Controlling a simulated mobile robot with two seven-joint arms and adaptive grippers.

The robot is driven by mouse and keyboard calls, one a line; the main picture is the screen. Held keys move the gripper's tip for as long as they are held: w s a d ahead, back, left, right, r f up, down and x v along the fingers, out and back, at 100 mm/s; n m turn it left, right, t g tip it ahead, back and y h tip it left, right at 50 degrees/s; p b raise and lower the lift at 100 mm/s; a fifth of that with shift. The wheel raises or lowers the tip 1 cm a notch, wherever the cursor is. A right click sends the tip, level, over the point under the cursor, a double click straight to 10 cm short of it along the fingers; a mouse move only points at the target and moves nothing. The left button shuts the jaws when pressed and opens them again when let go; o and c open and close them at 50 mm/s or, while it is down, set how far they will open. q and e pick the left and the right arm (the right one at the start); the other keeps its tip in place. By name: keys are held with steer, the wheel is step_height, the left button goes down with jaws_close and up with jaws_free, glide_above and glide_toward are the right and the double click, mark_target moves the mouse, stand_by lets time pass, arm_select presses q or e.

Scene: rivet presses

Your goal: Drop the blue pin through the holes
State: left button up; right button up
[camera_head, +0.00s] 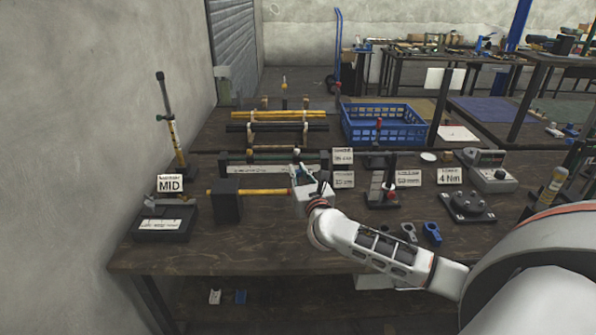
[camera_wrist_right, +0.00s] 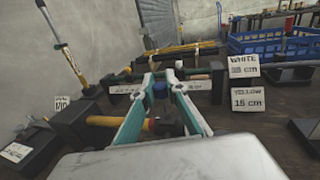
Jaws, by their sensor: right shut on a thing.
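My right gripper (camera_head: 298,172) is over the bench, just above the right end of a horizontal yellow rod (camera_head: 250,191). The rod's left part meets a black block (camera_head: 228,206). In the right wrist view the teal fingers (camera_wrist_right: 161,84) close on the small blue pin (camera_wrist_right: 159,90). Below the pin, between the fingers, is a dark and orange part (camera_wrist_right: 190,123) near the rod's end. I cannot make out the holes; my gripper hides that end in the head view. My left gripper is not in view.
A MID sign (camera_head: 170,183) stands by a black base at left. A blue crate (camera_head: 385,125) is farther back. To the right are a small press (camera_head: 382,190), a blue fork piece (camera_head: 432,232) and a dark round fixture (camera_head: 467,206).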

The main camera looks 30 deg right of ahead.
steer(key=shift+p, duration=0.4)
stand_by(1.8)
steer(key=shift+f+b, duration=1.55)
steer(key=shift+f, duration=0.55)
steer(key=o, duration=0.8)
steer(key=shift+o, duration=0.2)
steer(key=shift+r, duration=0.1)
steer(key=v, duration=1.2)
